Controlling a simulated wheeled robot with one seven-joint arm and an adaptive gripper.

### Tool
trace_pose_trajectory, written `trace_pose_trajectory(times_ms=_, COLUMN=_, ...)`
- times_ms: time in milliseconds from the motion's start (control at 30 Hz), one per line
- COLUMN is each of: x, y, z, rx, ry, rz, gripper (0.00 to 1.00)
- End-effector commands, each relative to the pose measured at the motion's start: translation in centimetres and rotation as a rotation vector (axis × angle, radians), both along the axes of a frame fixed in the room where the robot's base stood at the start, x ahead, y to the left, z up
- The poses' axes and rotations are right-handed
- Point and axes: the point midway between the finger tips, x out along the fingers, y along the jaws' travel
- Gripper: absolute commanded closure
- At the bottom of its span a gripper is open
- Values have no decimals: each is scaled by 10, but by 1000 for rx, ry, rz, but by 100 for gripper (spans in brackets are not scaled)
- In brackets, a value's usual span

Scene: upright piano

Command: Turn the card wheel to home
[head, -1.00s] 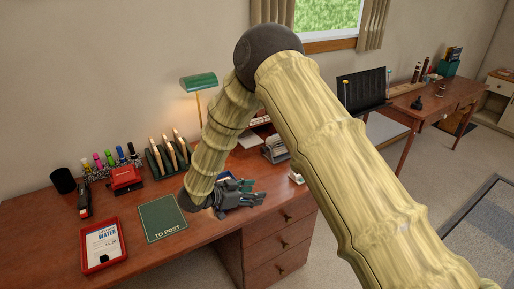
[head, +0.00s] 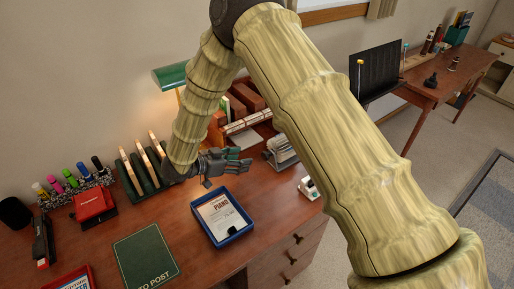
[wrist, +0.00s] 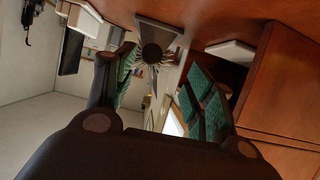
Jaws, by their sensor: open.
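The card wheel (head: 283,152) is a rotary file of white cards on a dark stand, on the desk's right part. In the wrist view its round dark knob and fanned cards (wrist: 152,54) show ahead, between and just beyond my fingers. My gripper (head: 240,160) is to the left of the wheel in the head view, fingers pointing toward it, open and empty. In the wrist view my gripper (wrist: 165,88) has its green-padded fingers spread apart. I see no contact with the wheel. Which card is at the front is too small to tell.
A blue tray (head: 222,240) with a PIANO sheet lies in front of my gripper. A small white object (head: 309,188) sits at the desk's right edge. Behind stand a card rack (head: 137,172), a green lamp (head: 183,77) and an organizer (head: 262,127). A green TO POST mat (head: 146,257) lies front left.

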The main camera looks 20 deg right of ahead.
Motion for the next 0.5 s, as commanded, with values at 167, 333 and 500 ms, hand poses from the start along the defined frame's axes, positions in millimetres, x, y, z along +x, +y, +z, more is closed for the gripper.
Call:
trace_pose_trajectory(times_ms=167, x=-6, y=-13, z=3, rx=0, ry=-11, rz=1, gripper=46)
trace_pose_trajectory(times_ms=333, x=3, y=-36, z=-8, rx=0, ry=-10, rz=2, gripper=46)
trace_pose_trajectory(times_ms=500, x=25, y=-61, z=-29, rx=0, ry=6, rz=-1, gripper=46)
